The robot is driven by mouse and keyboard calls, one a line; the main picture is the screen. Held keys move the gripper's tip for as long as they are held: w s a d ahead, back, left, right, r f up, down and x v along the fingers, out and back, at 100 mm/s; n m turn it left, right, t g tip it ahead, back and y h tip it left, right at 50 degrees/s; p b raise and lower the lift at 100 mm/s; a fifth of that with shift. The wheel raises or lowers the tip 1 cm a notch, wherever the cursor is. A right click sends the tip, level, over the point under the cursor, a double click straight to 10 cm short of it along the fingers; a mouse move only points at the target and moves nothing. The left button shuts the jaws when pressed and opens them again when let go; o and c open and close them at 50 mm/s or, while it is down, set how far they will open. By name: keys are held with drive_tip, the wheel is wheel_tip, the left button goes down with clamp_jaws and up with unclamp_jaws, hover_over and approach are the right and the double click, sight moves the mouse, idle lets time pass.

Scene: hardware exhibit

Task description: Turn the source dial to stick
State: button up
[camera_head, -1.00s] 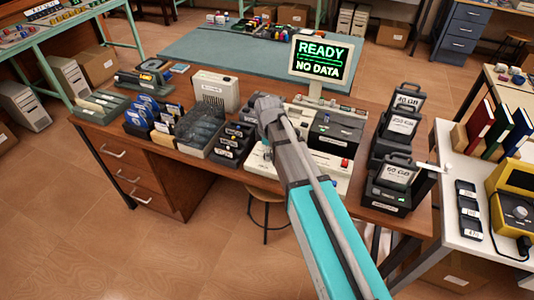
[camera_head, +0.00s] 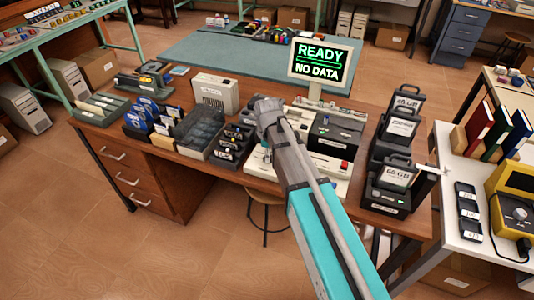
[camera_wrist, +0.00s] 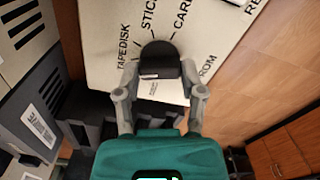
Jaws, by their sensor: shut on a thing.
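The black source dial (camera_wrist: 160,60) sits on a cream panel (camera_wrist: 100,30) in the wrist view. The printed labels around it read TAPE, DISK, STICK, CARD and ROM, with STICK and CARD beyond its far side. My gripper (camera_wrist: 160,72) has one finger on each side of the dial and is shut on it. A small light mark shows on the dial's near side; I cannot tell which label the dial points at. In the head view, my gripper (camera_head: 265,112) and arm cover the dial on the cream console (camera_head: 258,163).
A monitor (camera_head: 320,62) behind the console reads READY, NO DATA. Black drive units (camera_head: 385,190) stand to the right of my arm. Trays of cartridges (camera_head: 230,146) stand close on the left, with a beige box (camera_head: 215,92) behind them.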

drive_tip(key=shift+w, duration=0.1)
drive_tip(key=m, duration=0.3)
drive_tip(key=shift+m, duration=0.4)
drive_tip(key=m, duration=0.4)
drive_tip(key=shift+w, duration=0.1)
drive_tip(key=m, duration=0.4)
drive_tip(key=shift+d+m, duration=0.1)
drive_tip(key=shift+m, duration=1.8)
drive_tip(key=o, duration=1.1)
drive_tip(key=shift+o, duration=0.2)
